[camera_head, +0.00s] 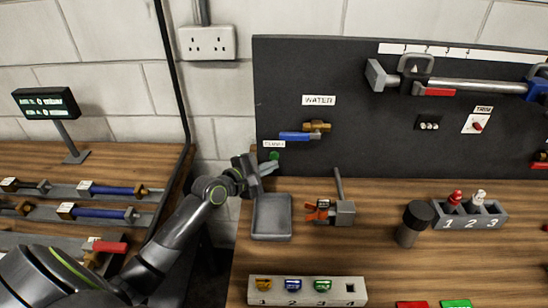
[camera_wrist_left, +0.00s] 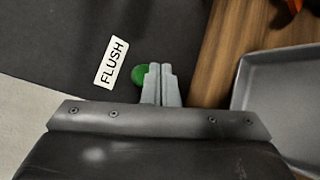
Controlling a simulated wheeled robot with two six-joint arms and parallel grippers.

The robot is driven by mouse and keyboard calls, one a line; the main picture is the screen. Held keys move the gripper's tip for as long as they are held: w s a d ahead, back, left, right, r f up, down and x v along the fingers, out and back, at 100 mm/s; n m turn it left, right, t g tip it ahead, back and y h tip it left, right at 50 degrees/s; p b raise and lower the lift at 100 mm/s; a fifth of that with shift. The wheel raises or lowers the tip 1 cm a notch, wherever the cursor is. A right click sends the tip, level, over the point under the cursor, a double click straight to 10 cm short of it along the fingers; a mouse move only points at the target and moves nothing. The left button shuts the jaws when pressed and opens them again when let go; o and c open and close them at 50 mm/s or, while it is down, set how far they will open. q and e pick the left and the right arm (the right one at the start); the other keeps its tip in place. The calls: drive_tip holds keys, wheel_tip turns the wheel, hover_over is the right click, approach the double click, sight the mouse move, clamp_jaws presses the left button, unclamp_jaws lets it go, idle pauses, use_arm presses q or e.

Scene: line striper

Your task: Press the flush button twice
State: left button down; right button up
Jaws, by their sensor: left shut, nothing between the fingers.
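The flush button (camera_head: 274,155) is a small green round button low on the dark panel, just under its white FLUSH label (camera_head: 273,144). In the left wrist view the green button (camera_wrist_left: 138,75) shows beside the FLUSH label (camera_wrist_left: 111,63), partly covered by my fingers. My left gripper (camera_head: 266,168) is shut and empty, with its fingertips (camera_wrist_left: 160,70) close to the button. I cannot tell whether they touch it. My right gripper is not in view.
A grey tray (camera_head: 271,236) lies on the wooden table just below my left gripper. A blue-handled WATER valve (camera_head: 297,136) sits above right of the button on the panel (camera_head: 350,150). An orange-and-grey device (camera_head: 322,211) stands right of the tray.

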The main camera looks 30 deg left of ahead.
use_arm(q)
drive_tip(key=shift+w, duration=0.1)
drive_tip(key=shift+w+a, duration=0.2)
drive_tip(key=shift+w, duration=0.05)
drive_tip(key=shift+w+a, duration=0.2)
drive_tip(key=shift+w, duration=0.25)
idle(0.9)
drive_tip(key=shift+s+d+r+p, duration=0.1)
drive_tip(key=shift+s+d+p, duration=0.15)
drive_tip(key=shift+s+p, duration=0.35)
drive_tip(key=shift+s+d+p, duration=0.15)
drive_tip(key=shift+s+p, duration=0.05)
drive_tip(key=shift+p, duration=0.1)
